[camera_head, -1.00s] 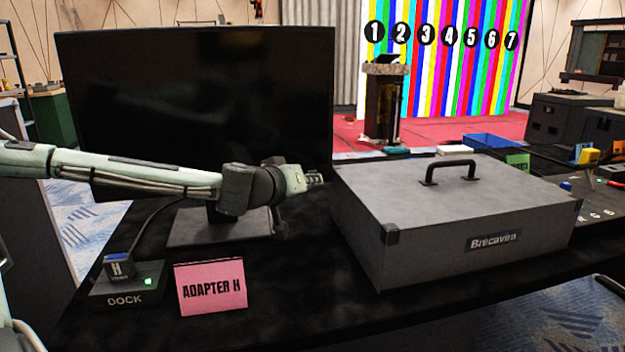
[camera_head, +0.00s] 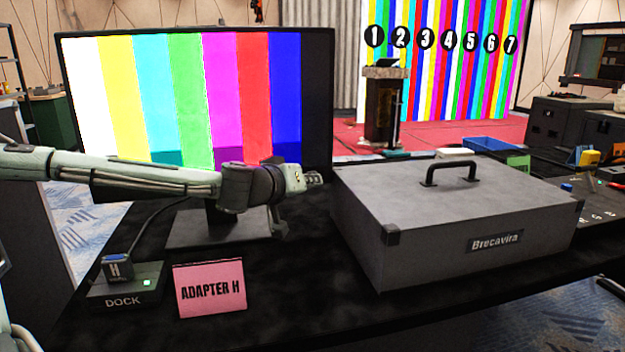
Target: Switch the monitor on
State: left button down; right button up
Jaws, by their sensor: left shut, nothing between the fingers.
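The monitor (camera_head: 190,75) stands on the dark table at the left, upright on its stand (camera_head: 215,228). Its screen is lit with vertical colour bars, from white at the left to blue and black at the right. My left arm crosses in front of the screen's lower part. My left gripper (camera_head: 316,178) is shut and empty, near the monitor's lower right corner; I cannot tell if it touches the monitor. The monitor's button is not visible. My right gripper is not in view.
A grey case (camera_head: 450,215) with a black handle sits right of the monitor. A dock (camera_head: 125,285) with a green light and a pink "ADAPTER H" card (camera_head: 210,287) stand at the front left. A lectern (camera_head: 384,108) and striped video wall (camera_head: 445,60) are behind.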

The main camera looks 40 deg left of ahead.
pick_arm(q)
jog(key=shift+s+d, duration=0.4)
jog(key=shift+d, duration=0.05)
jog(key=shift+b, duration=0.3)
jog(key=s+d+b, duration=0.1)
jog(key=s+d, duration=0.3)
jog(key=shift+d+b, duration=0.3)
jog(key=shift+b, duration=0.1)
